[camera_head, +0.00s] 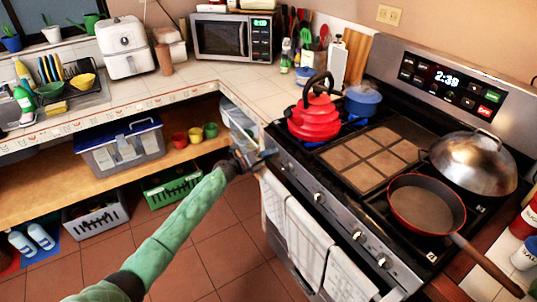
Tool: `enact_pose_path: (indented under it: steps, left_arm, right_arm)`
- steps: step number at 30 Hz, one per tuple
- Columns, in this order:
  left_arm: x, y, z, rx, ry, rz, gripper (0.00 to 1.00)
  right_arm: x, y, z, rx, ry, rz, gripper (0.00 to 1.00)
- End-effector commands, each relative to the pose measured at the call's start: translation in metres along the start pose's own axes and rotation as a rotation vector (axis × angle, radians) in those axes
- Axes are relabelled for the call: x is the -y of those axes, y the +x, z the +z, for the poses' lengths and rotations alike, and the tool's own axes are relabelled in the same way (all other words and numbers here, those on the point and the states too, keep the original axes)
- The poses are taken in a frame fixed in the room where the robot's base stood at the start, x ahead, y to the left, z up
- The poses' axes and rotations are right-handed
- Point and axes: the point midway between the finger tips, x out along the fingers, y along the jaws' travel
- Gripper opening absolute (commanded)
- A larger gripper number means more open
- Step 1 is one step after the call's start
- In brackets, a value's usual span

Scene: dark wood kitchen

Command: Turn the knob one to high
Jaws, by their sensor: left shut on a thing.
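The stove (335,222) stands at the right with a row of knobs along its slanted front panel. A visible knob (320,197) sits near the middle of the row, with others (358,236) further right. My left arm in a green sleeve reaches in from the bottom left. My left gripper (262,159) is at the left end of the knob panel, shut on what appears to be the leftmost knob. The gripper largely hides that knob, so its setting cannot be read. My right gripper is not in view.
A red kettle (313,116) and a blue pot (363,99) stand on the left burners, with blue glow near them. A pan (427,205) and a domed lid (473,162) are at the right. Towels (308,240) hang on the oven front. The floor before the stove is clear.

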Motion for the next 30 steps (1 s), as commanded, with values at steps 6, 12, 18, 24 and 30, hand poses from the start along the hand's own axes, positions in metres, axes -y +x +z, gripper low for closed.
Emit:
enact_pose_path:
  steps: [6,12,18,24,30]
  left_arm:
    - [-0.001,-0.001,0.000,0.001,-0.003,0.002,0.18]
    - [-0.001,-0.001,0.000,0.001,-0.003,0.002,0.49]
    - [-0.001,0.000,0.000,0.000,-0.002,0.001,0.63]
    - [-0.001,-0.002,0.000,0.000,-0.002,0.001,0.63]
    - [-0.003,-0.021,0.000,0.000,0.000,0.002,0.63]
  right_arm:
    - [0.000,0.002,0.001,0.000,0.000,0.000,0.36]
    - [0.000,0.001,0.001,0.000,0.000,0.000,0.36]
    - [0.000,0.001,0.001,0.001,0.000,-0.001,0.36]
    - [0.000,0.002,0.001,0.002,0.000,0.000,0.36]
    - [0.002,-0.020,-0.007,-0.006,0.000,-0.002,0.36]
